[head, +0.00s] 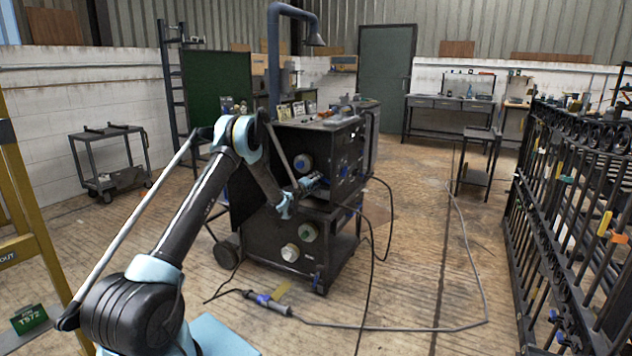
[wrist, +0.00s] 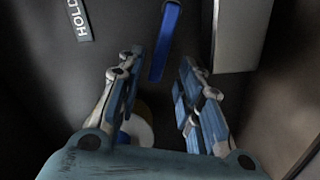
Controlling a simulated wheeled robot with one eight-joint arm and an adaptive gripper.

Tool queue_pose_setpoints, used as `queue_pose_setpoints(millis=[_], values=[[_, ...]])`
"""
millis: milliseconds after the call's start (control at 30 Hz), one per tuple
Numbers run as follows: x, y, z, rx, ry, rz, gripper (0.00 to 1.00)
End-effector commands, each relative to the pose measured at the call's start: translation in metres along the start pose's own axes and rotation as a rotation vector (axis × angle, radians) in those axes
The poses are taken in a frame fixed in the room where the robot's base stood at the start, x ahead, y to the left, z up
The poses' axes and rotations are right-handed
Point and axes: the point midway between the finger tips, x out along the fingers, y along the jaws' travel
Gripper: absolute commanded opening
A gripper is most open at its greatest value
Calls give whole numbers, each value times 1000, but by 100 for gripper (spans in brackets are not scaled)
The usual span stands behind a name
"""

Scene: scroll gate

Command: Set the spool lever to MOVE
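The spool lever (wrist: 164,42) is a blue bar in the wrist view, at the top centre. It lies ahead of and between the fingertips of my gripper (wrist: 158,68), and neither finger is visibly closed on it. The two fingers are spread apart and empty. No MOVE label is readable in either view. In the head view my gripper (head: 308,183) is at the front of the dark machine (head: 335,155), and the lever cannot be made out there.
In the wrist view, a grey block (wrist: 242,32) stands close to the right finger, and a pale round part with yellow (wrist: 140,128) shows below between the fingers. A cable (head: 400,325) lies on the floor before the machine. A black iron gate (head: 560,190) stands at the right.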

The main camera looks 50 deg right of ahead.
Motion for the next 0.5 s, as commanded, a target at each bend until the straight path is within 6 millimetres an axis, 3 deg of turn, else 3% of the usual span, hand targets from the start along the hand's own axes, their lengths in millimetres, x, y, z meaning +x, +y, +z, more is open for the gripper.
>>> queue_pose_setpoints(millis=[300,500], values=[[-62,0,-2,-1,2,-1,33],[-87,-1,-1,-1,1,-1,33]])
